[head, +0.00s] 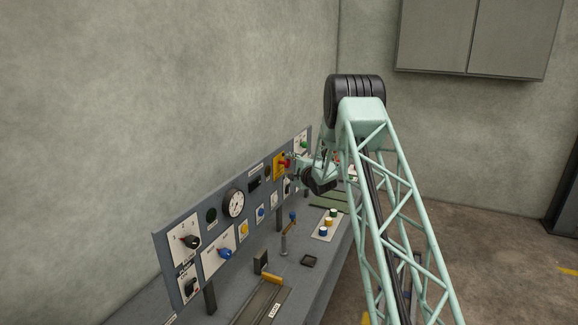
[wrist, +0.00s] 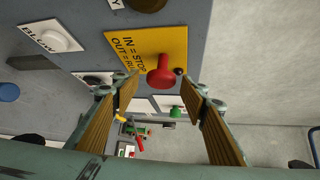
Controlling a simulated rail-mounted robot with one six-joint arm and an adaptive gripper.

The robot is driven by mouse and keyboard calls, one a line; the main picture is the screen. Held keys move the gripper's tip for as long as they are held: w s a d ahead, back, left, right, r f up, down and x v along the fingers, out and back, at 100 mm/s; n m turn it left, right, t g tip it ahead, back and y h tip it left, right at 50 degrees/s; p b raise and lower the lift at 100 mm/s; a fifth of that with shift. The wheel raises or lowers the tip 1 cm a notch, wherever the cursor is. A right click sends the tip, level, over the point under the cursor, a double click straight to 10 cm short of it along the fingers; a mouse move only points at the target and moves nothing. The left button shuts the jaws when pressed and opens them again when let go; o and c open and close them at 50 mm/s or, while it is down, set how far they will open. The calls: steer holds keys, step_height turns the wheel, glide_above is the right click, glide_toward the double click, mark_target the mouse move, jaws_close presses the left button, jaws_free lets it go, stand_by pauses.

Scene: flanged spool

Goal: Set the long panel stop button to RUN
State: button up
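The stop button is a red mushroom knob (wrist: 161,76) on a yellow plate (wrist: 146,48) lettered "IN = STOP" and "OUT = RUN". In the head view the knob (head: 286,163) shows small near the far end of the long grey panel (head: 215,217). My gripper (wrist: 162,88) is open, with one wood-coloured finger on each side of the knob in the picture. I cannot tell whether a fingertip touches it. Nothing is held. I cannot tell for sure whether the knob is in or out.
The panel carries a dial gauge (head: 234,204), a black rotary knob (head: 191,241) and a blue knob (head: 226,253). A small lever (head: 288,231) and a block with coloured buttons (head: 327,229) stand on the bench.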

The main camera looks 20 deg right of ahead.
steer(key=v, duration=1)
stand_by(0.5)
steer(key=s+a+r+n+g+b, duration=0.3)
steer(key=s+a+r+n+b, duration=0.25)
steer(key=s+a+r, duration=0.55)
steer(key=s+a+r+n+g+b, duration=0.2)
steer(key=s+a, duration=0.2)
steer(key=s, duration=0.6)
steer(key=s+a+r+n+g+b, duration=0.1)
steer(key=s+a+r+n, duration=0.2)
steer(key=s, duration=0.7)
steer(key=s+a+f+n+g+b, duration=0.2)
steer(key=s+a, duration=0.3)
steer(key=s, duration=1.1)
steer(key=s+a+f+n+g+b, duration=0.2)
steer(key=s+a+f+n, duration=0.3)
steer(key=s, duration=1.1)
steer(key=s+a+f+n+g+y+b, duration=0.1)
steer(key=s+a+f+n+b, duration=0.2)
steer(key=s, duration=1.3)
steer(key=a+f, duration=0.1)
steer(key=a, duration=0.2)
steer(key=shift+s+a+g+b, duration=0.3)
steer(key=shift+s+g, duration=0.05)
steer(key=shift+g, duration=0.05)
steer(key=shift+f+n, duration=0.1)
steer(key=shift+n, duration=0.15)
